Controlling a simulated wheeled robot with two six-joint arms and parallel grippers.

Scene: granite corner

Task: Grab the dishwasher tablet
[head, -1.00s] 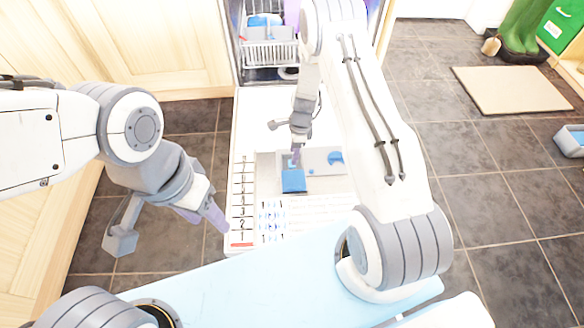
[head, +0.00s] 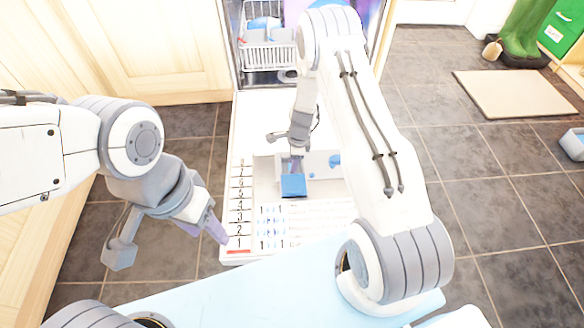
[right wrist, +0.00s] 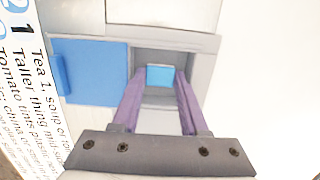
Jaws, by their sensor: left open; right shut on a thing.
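The dishwasher tablet (right wrist: 160,76) is a small light-blue block in the open grey compartment of the dispenser (right wrist: 205,62). My right gripper (right wrist: 160,84) reaches into the compartment with its purple fingers shut on the tablet's sides. The blue lid (right wrist: 92,70) stands open beside the compartment. In the head view the dispenser (head: 322,165) is set in the lowered dishwasher door, its blue lid (head: 293,185) is open, and my right gripper (head: 296,166) is over it. The tablet is hidden there. My left gripper (head: 222,236) is open and empty by the door's left front corner.
The dishwasher door (head: 330,230) lies open with printed text. A white rack (head: 268,52) is inside the machine behind. Wooden cabinets (head: 150,50) stand at left. Dark tiled floor, a beige mat (head: 512,93) and green boots (head: 522,38) are at right.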

